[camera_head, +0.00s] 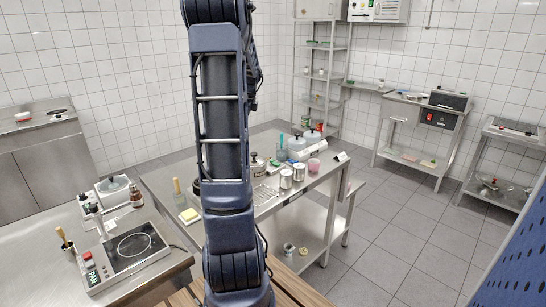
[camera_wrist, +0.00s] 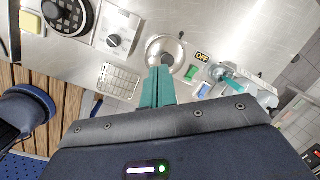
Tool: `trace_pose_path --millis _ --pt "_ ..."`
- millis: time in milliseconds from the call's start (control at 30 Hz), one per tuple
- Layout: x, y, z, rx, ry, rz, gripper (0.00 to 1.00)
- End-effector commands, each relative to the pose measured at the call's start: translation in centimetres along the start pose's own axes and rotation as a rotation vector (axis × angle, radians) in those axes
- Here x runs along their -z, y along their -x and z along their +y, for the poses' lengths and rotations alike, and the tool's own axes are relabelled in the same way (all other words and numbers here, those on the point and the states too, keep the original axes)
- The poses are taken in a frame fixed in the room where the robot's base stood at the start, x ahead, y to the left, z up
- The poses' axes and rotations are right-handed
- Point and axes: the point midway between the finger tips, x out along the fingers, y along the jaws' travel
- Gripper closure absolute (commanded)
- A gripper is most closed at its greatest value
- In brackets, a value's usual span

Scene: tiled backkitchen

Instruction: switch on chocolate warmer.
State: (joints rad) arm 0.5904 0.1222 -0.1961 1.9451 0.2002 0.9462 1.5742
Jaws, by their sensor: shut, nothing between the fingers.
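In the wrist view my gripper (camera_wrist: 157,72) shows as two teal fingers pressed together, with nothing held. The fingertips are over or beside a round metal pot or lid (camera_wrist: 166,48) on the steel table. Whether the fingers touch anything is unclear. In the head view my arm covers part of the table, and my gripper is not clearly visible.
The steel table (camera_head: 332,178) holds cans (camera_head: 286,178), lidded pots (camera_head: 297,143) and a yellow sponge (camera_head: 190,215). The wrist view shows a box with a black dial (camera_wrist: 113,41) and a wire rack (camera_wrist: 118,82). A hotplate (camera_head: 132,245) stands front left. Floor at right is clear.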

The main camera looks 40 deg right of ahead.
Motion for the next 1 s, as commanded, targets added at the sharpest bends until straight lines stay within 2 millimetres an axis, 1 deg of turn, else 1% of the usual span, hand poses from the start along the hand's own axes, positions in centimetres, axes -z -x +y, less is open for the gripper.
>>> trace_pose_path --millis 33,200,400,500,600,700,1000 --pt "1.4 -0.8 -1.2 -0.005 -0.07 0.006 1.0" --pt "5.6 -3.0 -4.7 -0.014 -0.301 0.024 1.0" --pt "10.1 -5.3 -7.7 -0.018 -0.53 0.042 1.0" --pt "11.7 -6.1 -8.6 -0.018 -0.606 0.049 1.0" --pt "12.6 -6.6 -9.1 -0.019 -0.653 0.053 1.0" --pt "13.1 -6.8 -9.3 -0.019 -0.675 0.054 1.0" --pt "13.1 -6.8 -9.3 -0.019 -0.679 0.055 1.0"
